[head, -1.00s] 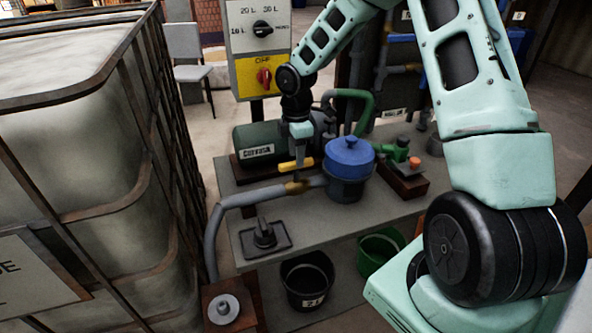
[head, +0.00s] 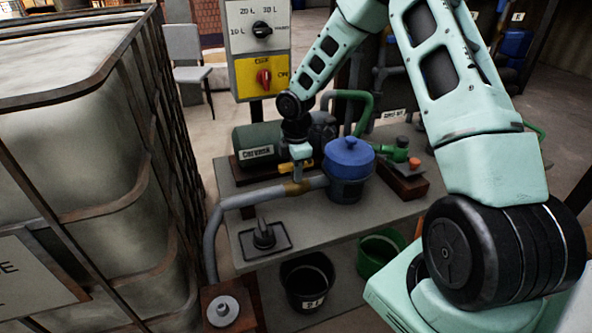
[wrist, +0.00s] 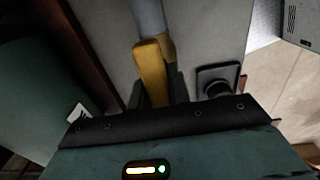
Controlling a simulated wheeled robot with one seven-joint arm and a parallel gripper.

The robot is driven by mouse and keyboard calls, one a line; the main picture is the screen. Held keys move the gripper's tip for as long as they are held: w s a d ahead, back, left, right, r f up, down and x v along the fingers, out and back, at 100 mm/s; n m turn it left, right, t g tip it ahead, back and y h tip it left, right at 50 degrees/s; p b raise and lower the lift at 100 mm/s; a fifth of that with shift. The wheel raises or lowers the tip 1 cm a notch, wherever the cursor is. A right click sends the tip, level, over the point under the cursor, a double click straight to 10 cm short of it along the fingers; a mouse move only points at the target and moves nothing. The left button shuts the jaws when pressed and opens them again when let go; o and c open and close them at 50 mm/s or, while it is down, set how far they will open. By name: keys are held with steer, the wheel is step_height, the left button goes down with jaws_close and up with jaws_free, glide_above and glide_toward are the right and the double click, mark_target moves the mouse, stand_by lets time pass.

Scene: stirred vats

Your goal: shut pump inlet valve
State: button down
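The yellow valve handle (wrist: 152,72) lies over the grey inlet pipe (head: 262,197), roughly in line with it, next to the blue-lidded strainer pot (head: 348,158). A brass-coloured fitting (head: 295,188) sits on the pipe just below the handle. My gripper (head: 301,160) is down over the handle, which mostly hides behind it in the head view. In the wrist view, my dark fingers (wrist: 160,92) stand on either side of the handle's near end. I cannot tell whether they press on it.
A green pump (head: 255,145) stands behind the pipe on the grey bench (head: 390,205). A large caged tank (head: 80,130) closes off the left. A control box (head: 260,50) stands behind.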

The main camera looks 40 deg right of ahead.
steer(key=shift+m, duration=0.4)
steer(key=m, duration=0.3)
steer(key=shift+r+m+p, duration=0.1)
steer(key=shift+m+p, duration=0.3)
steer(key=m, duration=0.9)
steer(key=shift+p, duration=0.4)
steer(key=shift+m, duration=2.2)
steer(key=c, duration=1.3)
jaws_free()
